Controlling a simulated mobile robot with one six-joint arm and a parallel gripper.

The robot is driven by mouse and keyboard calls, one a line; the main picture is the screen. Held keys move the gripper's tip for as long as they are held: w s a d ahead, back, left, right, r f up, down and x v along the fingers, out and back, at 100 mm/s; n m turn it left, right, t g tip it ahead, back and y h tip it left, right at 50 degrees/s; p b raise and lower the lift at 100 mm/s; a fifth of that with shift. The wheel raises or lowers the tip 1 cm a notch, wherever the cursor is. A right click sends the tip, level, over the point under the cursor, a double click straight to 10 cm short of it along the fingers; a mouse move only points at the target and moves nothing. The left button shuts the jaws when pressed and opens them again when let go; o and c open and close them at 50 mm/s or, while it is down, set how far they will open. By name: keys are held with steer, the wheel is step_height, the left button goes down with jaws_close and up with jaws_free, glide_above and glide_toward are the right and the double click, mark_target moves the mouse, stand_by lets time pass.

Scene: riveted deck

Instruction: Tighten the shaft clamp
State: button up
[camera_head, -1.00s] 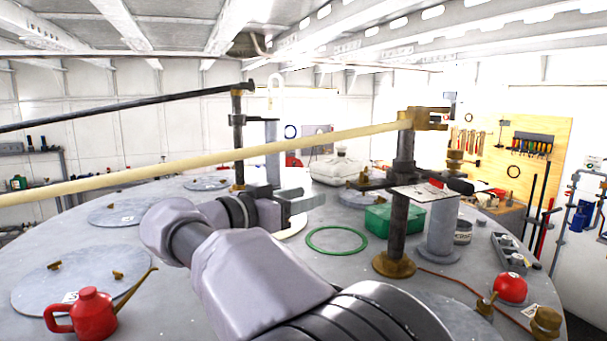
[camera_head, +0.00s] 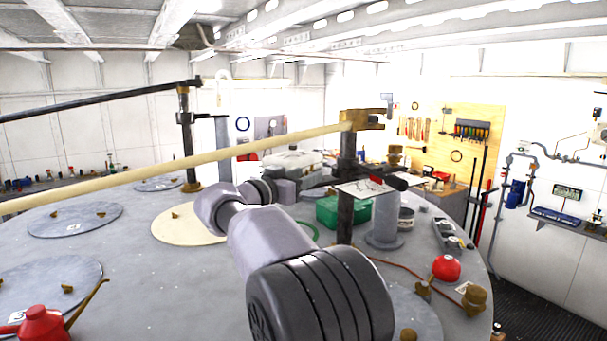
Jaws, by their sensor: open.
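A dark upright post (camera_head: 345,215) stands on the round grey deck. A brass clamp-like head (camera_head: 362,118) at its top meets the end of a long pale shaft (camera_head: 230,152), which slopes down to the left. A dark fitting with a black knob (camera_head: 396,181) sits lower on the post, by a white card (camera_head: 362,189). I cannot tell for sure which is the shaft clamp. My gripper (camera_head: 290,190) is left of the post, below the shaft in the picture. It is open, and I see nothing in it; my wrist partly hides it.
A second post (camera_head: 187,140) with a dark bar stands at the back left. A red oil can (camera_head: 42,325) is at front left.

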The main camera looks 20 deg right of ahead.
steer(key=shift+s, duration=0.15)
jaws_close()
steer(key=shift+w+a+r+m+g+h+p, duration=0.1)
steer(key=shift+w+r+m+g+h+p, duration=0.15)
steer(key=shift+g+p, duration=0.2)
steer(key=shift+w+a+r+m+g+h+p, duration=0.1)
steer(key=shift+m+g+h+p, duration=0.2)
steer(key=shift+p, duration=0.2)
steer(key=m+g+p, duration=0.1)
steer(key=p, duration=0.1)
steer(key=m+g+h+p, duration=0.1)
steer(key=g+p, duration=0.1)
steer(key=p, duration=0.1)
steer(key=shift+w+r, duration=0.1)
steer(key=shift+r, duration=0.3)
steer(key=m+g+p, duration=0.1)
steer(key=p, duration=0.2)
steer(key=shift+f+g+h+p, duration=0.15)
steer(key=shift+g+h+p, duration=0.1)
steer(key=shift+p, duration=0.1)
steer(key=shift+f+m+g+p, duration=0.25)
steer(key=shift+f+g+p, duration=0.1)
steer(key=shift+p, duration=0.1)
steer(key=shift+f, duration=0.15)
jaws_free()
